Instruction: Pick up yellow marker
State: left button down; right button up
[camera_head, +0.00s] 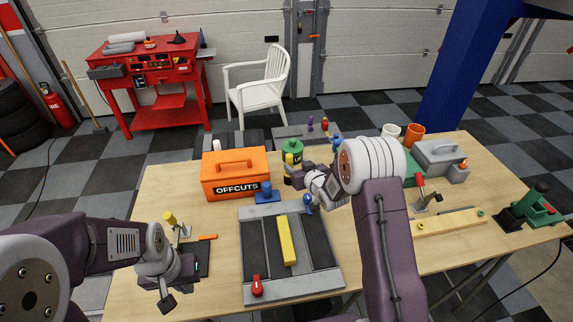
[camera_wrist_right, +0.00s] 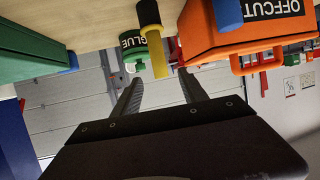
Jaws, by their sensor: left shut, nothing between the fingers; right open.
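The yellow marker (camera_head: 289,160) stands upright beside the green glue pot (camera_head: 295,148) and right of the orange offcuts box. In the right wrist view, which is upside down, the yellow marker (camera_wrist_right: 158,58) has a black part at its table end. It shows ahead of my right gripper (camera_wrist_right: 155,80), in line with the gap between the open fingers. Nothing is held there. In the head view my right gripper (camera_head: 300,179) is close to the marker, its fingers small and partly hidden. My left gripper (camera_head: 168,292) is shut and empty at the table's left front.
The orange box (camera_head: 233,188) and a blue object (camera_head: 267,193) stand left of the right gripper. A grey board (camera_head: 256,270) with a yellow bar (camera_head: 286,240) lies in front. A green glue pot (camera_wrist_right: 134,55) is close to the marker. Bare table (camera_head: 455,252) lies at right.

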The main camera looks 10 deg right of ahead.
aim_at(291, 160)
jog(key=shift+w+a, duration=0.15)
jog(key=shift+w, duration=0.25)
jog(key=shift+w+f+p, duration=0.15)
jog(key=shift+w+p, duration=0.2)
jog(key=shift+p, duration=0.05)
jog(key=shift+w+a+f, duration=0.1)
jog(key=shift+w+f, duration=0.3)
jog(key=shift+w, duration=0.2)
jog(key=p+x, duration=0.1)
jog(key=x, duration=0.2)
jog(key=shift+w+a+p, duration=0.1)
jog(key=shift+w+p, duration=0.2)
jog(key=shift+p, duration=0.05)
jog(key=shift+w+a+f, duration=0.1)
jog(key=shift+w+f, duration=0.15)
jog(key=shift+w, duration=0.3)
pick_arm(q)
notch_tip(291, 160, up, 3)
jog(key=shift+s+f, duration=0.1)
jog(key=shift+s, duration=0.05)
pick_arm(e)
jog(key=shift+w+f, duration=0.1)
grip_shut()
